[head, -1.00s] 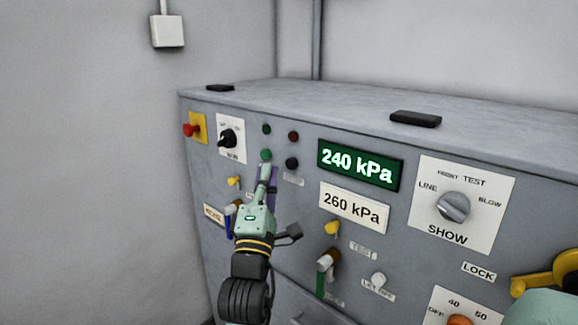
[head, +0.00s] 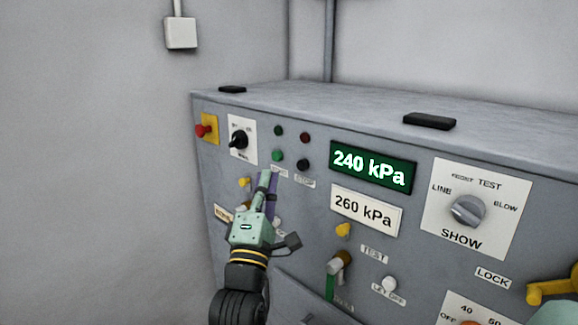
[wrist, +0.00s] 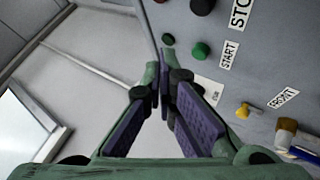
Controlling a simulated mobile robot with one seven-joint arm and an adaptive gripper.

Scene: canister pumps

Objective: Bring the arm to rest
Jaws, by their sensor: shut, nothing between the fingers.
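My gripper (head: 264,185) is in front of the left part of a grey control panel in the head view. Its fingers point up toward the panel and cover part of it. In the wrist view my gripper (wrist: 164,88) shows two green fingers with purple pads, closed together at the tips with nothing between them. The green START button (wrist: 200,51) and a black button (wrist: 203,6) lie to the right of the fingertips, apart from them.
The panel carries a green 240 kPa display (head: 373,166), a 260 kPa plate (head: 366,211), a SHOW knob (head: 468,210) and a red button (head: 202,130). A yellow lever (head: 553,288) juts out at lower right. Open space lies left of the panel, before the bare wall.

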